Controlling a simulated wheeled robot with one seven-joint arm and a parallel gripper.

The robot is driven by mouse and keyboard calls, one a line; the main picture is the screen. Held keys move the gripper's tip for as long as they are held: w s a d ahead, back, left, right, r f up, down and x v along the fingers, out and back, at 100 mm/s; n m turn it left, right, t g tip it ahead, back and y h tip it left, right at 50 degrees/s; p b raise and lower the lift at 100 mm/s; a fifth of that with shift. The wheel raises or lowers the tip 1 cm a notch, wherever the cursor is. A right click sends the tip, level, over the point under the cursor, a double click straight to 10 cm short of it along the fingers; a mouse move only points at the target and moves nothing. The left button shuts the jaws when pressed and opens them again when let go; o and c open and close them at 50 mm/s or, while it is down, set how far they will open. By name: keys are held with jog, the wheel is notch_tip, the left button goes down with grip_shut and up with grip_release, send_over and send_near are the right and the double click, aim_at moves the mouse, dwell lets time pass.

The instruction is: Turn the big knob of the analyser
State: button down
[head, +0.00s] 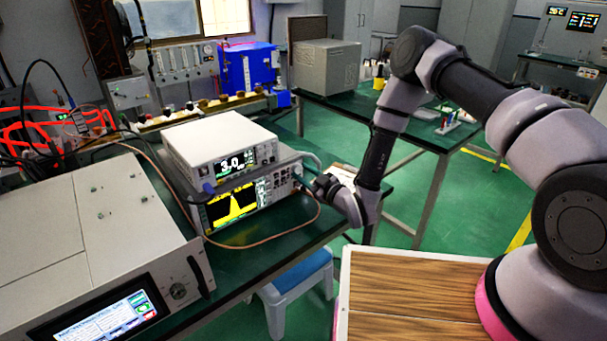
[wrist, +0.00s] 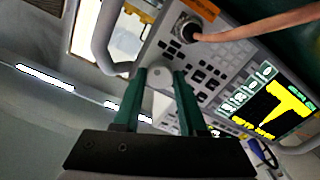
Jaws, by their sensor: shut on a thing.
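The analyser (head: 232,205) is the lower bench instrument, with a yellow trace on its screen, on the dark green table. In the wrist view, its tilted panel (wrist: 234,52) shows small keys and a cable socket. The big knob (wrist: 160,77) is a pale round knob at the panel's edge, between my two green fingers. My gripper (head: 304,174) is at the right end of the analyser's front in the head view, shut on the knob with a finger on each side. The knob is hidden by the gripper in the head view.
A white meter (head: 215,142) reading 3.0 sits on the analyser. A copper-coloured cable (head: 262,239) loops in front of it. A large pale instrument (head: 75,235) with a screen stands at the left. A blue stool (head: 298,280) is below the table edge.

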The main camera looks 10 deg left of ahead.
jog(key=shift+c, duration=2.2)
grip_release()
jog(key=v, duration=1.1)
jog(key=shift+w, duration=0.1)
